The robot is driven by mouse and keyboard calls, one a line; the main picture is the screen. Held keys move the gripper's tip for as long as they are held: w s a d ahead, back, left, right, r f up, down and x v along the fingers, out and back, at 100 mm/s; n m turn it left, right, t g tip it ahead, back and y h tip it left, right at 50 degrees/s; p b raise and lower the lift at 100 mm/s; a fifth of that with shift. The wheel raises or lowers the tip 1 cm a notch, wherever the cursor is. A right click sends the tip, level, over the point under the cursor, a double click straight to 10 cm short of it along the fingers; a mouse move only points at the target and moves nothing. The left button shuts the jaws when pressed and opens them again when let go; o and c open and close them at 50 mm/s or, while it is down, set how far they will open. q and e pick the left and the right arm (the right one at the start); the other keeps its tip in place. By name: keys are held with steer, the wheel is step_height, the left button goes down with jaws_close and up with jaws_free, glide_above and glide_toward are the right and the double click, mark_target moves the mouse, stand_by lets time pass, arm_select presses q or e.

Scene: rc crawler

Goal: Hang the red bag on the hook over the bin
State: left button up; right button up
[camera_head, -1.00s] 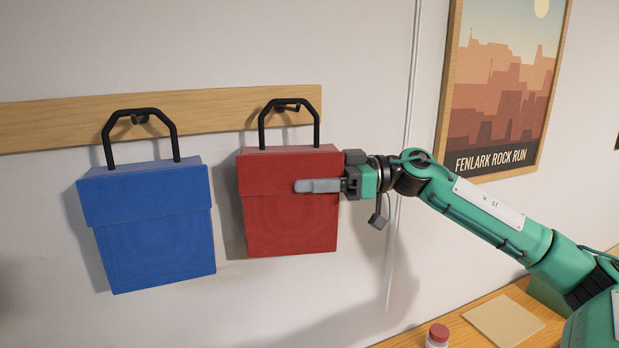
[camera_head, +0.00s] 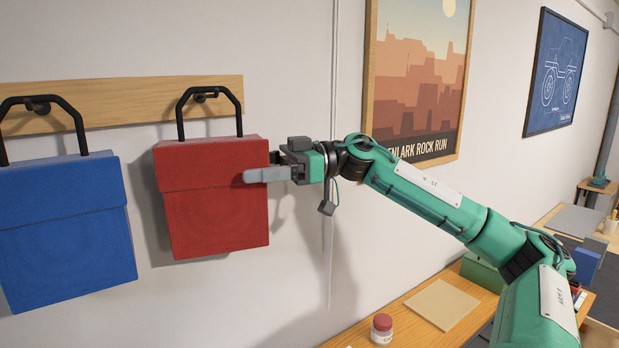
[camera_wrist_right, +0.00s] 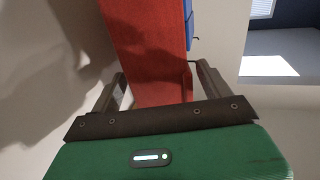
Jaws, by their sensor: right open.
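The red bag (camera_head: 212,205) hangs upright against the wall, its black handle over the right hook (camera_head: 203,97) of a wooden rail. My right gripper (camera_head: 260,168) is open at the bag's right edge. One finger shows in front of the bag; the other is mostly hidden behind it. In the right wrist view, the open fingers (camera_wrist_right: 162,78) stand on either side of the red bag (camera_wrist_right: 150,60), with gaps visible. My left gripper and the bin are not in view.
A blue bag (camera_head: 65,235) hangs from the rail (camera_head: 130,103) to the left of the red one. Below right, a wooden table (camera_head: 405,327) holds a jar with a red lid (camera_head: 381,328) and a flat tan board (camera_head: 442,304). A framed poster (camera_head: 418,75) hangs behind my right arm.

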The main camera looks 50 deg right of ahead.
steer(key=b+v, duration=0.7)
steer(key=v, duration=0.3)
steer(key=shift+d+b, duration=0.2)
steer(key=shift+b, duration=0.1)
